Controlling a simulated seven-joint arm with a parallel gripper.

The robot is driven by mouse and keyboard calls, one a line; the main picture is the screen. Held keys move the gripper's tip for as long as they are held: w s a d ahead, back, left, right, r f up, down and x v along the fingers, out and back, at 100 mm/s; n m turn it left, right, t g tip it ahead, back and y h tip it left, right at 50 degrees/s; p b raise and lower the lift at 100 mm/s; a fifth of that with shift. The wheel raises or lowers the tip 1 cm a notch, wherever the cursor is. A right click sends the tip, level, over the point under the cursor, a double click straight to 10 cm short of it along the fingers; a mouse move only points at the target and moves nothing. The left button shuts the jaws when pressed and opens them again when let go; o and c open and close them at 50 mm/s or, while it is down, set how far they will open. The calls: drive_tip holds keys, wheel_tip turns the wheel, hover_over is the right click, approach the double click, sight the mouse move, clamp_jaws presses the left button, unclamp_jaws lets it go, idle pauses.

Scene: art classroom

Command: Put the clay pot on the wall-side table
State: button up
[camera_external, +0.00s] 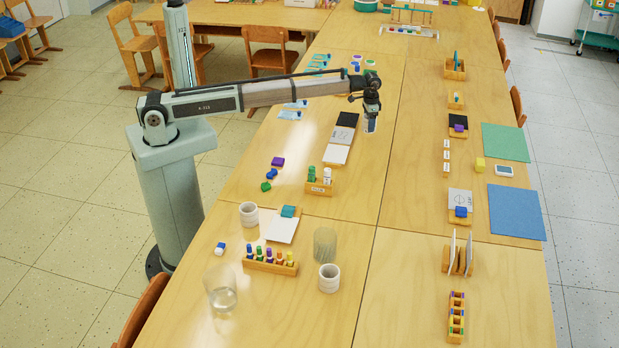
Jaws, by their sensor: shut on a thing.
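My gripper (370,119) hangs from the end of my outstretched arm, above the long central tables (365,185). It is shut on a small grey-blue thing (371,126), held just right of a black-and-white card. The thing is too small and too hidden by the fingers to tell whether it is the clay pot. Two pale ribbed pots stand upright near the front, one at left (248,215) and one nearer the middle (329,279). Another wooden table (230,14) stands at the back left; I cannot tell which table is the wall-side one.
A clear glass (221,294) and a translucent cylinder (325,245) stand near the front. A wooden rack (271,266) holds several coloured pegs. Blue (516,212) and green (505,142) sheets lie at right. Wooden chairs (268,50) stand by the back-left table. The strip right of my gripper is clear.

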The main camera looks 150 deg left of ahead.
drive_tip(key=shift+f, duration=2.2)
drive_tip(key=shift+f, duration=0.15)
drive_tip(key=o, duration=1.1)
wheel_tip(320, 180, up, 12)
drive_tip(key=shift+r, duration=0.2)
